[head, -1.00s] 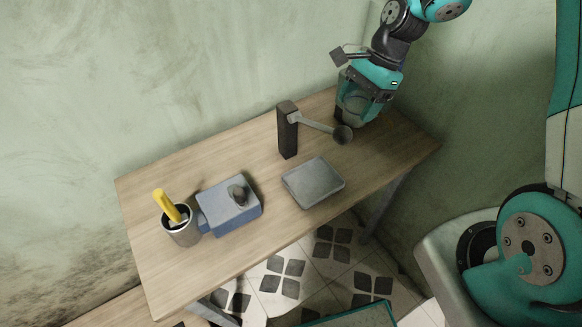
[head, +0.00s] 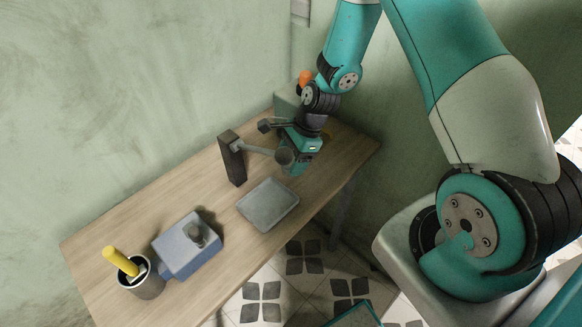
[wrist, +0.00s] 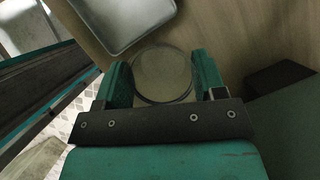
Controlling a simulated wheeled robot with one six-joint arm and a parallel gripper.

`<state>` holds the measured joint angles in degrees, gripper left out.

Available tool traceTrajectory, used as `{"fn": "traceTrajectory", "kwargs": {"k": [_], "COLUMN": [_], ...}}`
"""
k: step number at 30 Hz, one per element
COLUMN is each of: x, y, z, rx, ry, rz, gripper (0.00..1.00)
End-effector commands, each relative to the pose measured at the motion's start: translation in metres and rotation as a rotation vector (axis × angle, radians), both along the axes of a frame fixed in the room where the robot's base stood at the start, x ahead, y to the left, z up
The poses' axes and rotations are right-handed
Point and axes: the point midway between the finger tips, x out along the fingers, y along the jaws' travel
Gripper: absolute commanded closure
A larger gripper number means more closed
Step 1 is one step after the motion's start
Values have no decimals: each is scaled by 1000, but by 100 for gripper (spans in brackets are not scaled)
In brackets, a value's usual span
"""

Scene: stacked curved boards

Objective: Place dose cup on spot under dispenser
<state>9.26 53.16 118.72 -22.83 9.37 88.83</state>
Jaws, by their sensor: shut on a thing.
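The dose cup (wrist: 163,72) is a clear round cup, seen in the wrist view between my two fingers. My gripper (wrist: 164,80) is shut on it. In the head view my gripper (head: 300,163) is just right of the dispenser's round end (head: 284,157), and the cup is hidden or too small to make out. The dispenser has a dark upright post (head: 233,160) with a thin grey arm to that round end. I cannot make out a marked spot under it.
A grey square tray (head: 268,204) lies on the wooden table (head: 190,190) in front of the dispenser; it also shows in the wrist view (wrist: 122,22). A blue box (head: 188,250) and a cup with a yellow-handled item (head: 143,282) stand left. A greenish container (head: 287,101) stands behind my gripper.

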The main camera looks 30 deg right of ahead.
Motion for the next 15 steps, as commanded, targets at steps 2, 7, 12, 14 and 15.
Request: {"fn": "traceTrajectory", "kwargs": {"k": [2, 7, 12, 14, 15], "x": [0, -1, 0, 0, 0], "y": [0, 0, 0, 0, 0], "z": [-6, -30, -43, -43, -43], "rx": [0, 0, 0, 0, 0], "ry": [1, 3, 0, -1, -1], "rz": [0, 1, 1, 1, 1], "gripper": [59, 59, 59, 59, 59]}}
